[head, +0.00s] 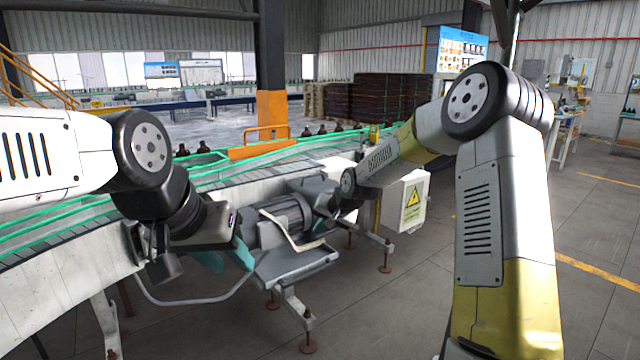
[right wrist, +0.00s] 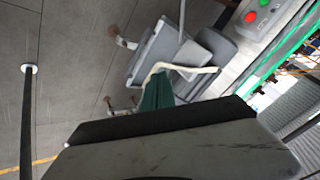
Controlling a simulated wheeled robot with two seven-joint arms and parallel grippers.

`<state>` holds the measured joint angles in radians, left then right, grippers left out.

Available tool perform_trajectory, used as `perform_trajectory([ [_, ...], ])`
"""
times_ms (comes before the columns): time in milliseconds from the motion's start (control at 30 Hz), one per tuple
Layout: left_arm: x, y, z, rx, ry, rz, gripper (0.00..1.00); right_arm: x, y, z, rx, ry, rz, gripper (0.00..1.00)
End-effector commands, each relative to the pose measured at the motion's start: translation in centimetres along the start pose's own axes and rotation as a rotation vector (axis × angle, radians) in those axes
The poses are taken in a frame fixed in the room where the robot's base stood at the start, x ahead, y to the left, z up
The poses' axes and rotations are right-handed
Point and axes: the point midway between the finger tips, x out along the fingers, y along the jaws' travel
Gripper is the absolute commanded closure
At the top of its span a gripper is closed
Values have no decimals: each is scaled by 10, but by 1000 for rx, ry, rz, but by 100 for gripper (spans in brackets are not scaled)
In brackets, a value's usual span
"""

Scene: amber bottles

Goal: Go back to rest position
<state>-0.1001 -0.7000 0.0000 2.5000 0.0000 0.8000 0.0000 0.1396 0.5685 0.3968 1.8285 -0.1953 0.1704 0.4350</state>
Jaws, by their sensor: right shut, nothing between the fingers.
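My left gripper (head: 228,257) is at the lower left of the head view, in front of the conveyor side. Its two teal fingers show apart, with nothing seen between them. My right gripper (head: 324,224) is near the middle of the head view, beside the grey motor unit, and is small and partly hard to make out there. In the right wrist view its teal fingers (right wrist: 157,92) are together and empty. The right arm is raised and bent, its forearm reaching left toward the conveyor.
A conveyor (head: 265,168) with green rails carries dark bottles (head: 203,147). A grey motor unit (head: 283,220) on a frame sits under it, close to both grippers. A white box with a warning sign (head: 404,201) hangs nearby. Open floor (head: 600,270) lies at the right.

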Motion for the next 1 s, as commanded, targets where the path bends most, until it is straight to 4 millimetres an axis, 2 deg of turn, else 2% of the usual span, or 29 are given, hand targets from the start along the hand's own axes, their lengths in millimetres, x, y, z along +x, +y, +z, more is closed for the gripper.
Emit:
perform_trajectory([
  [33, 0, 0, 0, 0, 0, 0, 64, -31, -1, 0, -42, 7, 30, 100],
  [267, 0, 0, 0, 0, 0, 0, 64, -149, 10, 24, -167, 3, 152, 100],
  [400, 0, 0, 0, 0, 0, 0, 64, -217, 21, 52, -212, 0, 206, 100],
  [467, 0, 0, 0, 0, 0, 0, 64, -244, 26, 66, -226, -1, 223, 100],
  [600, 0, 0, 0, 0, 0, 0, 64, -300, 39, 108, -247, -7, 244, 100],
  [700, 0, 0, 0, 0, 0, 0, 64, -331, 48, 141, -256, -14, 242, 100],
  [800, 0, 0, 0, 0, 0, 0, 64, -353, 56, 170, -264, -22, 232, 100],
  [900, 0, 0, 0, 0, 0, 0, 64, -366, 61, 193, -269, -28, 217, 100],
  [1000, 0, 0, 0, 0, 0, 0, 64, -372, 65, 206, -272, -33, 207, 100],
])
